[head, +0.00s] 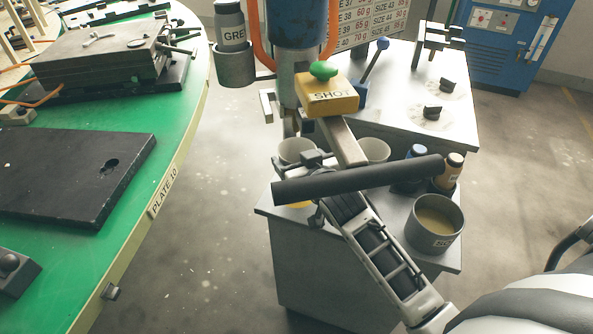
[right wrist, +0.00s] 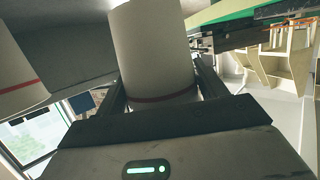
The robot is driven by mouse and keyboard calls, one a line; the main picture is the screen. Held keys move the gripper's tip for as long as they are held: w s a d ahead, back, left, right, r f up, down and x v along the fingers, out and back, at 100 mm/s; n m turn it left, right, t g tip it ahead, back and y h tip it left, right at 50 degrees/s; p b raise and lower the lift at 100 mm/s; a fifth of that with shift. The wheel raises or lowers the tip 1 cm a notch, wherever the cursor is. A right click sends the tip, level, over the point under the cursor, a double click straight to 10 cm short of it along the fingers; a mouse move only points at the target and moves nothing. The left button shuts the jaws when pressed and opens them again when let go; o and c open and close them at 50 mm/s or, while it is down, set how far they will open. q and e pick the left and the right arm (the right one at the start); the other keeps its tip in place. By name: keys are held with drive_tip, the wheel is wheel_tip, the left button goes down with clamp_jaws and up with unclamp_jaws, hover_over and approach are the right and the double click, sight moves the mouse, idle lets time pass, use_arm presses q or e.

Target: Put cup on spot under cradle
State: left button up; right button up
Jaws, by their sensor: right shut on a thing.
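A pale cup (head: 292,148) stands out just behind my right gripper (head: 313,162) in the head view. The right wrist view shows this pale cup (right wrist: 152,45), with a thin red band, between the two fingers, which are shut on it. A second pale cup (head: 374,150) is to its right, and shows at the left edge in the wrist view (right wrist: 14,75). A yellow patch (head: 299,205) shows partly below my dark gripper bar; I cannot tell if it is the spot. A grey ring-like holder (head: 235,66) carries a bottle and may be the cradle. My left gripper is out of view.
A yellow SHOT block (head: 329,96) with a green button and a blue cylinder (head: 297,22) hang close above the gripper. A green round table (head: 180,110) lies left, beyond open floor.

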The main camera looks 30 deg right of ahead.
drive_tip(key=shift+a+f, duration=0.15)
drive_tip(key=shift+f, duration=1.5)
drive_tip(key=shift+f, duration=0.15)
drive_tip(key=o, duration=1)
drive_tip(key=shift+s+r, duration=0.15)
drive_tip(key=shift+r, duration=0.05)
drive_tip(key=d+v, duration=0.1)
drive_tip(key=v, duration=1)
drive_tip(key=s+a+f+n+g+y, duration=0.1)
drive_tip(key=s+a+f, duration=0.2)
drive_tip(key=s+a+f+n+g+y, duration=0.1)
drive_tip(key=s+a+f+y, duration=0.1)
drive_tip(key=s+a+f, duration=0.1)
drive_tip(key=s+a+f+n+g+y, duration=0.1)
drive_tip(key=s+a+f, duration=0.2)
drive_tip(key=s+a, duration=0.1)
drive_tip(key=shift+s+a+f+g+y, duration=0.1)
drive_tip(key=shift+a+f+g+y, duration=0.25)
drive_tip(key=shift+a, duration=0.3)
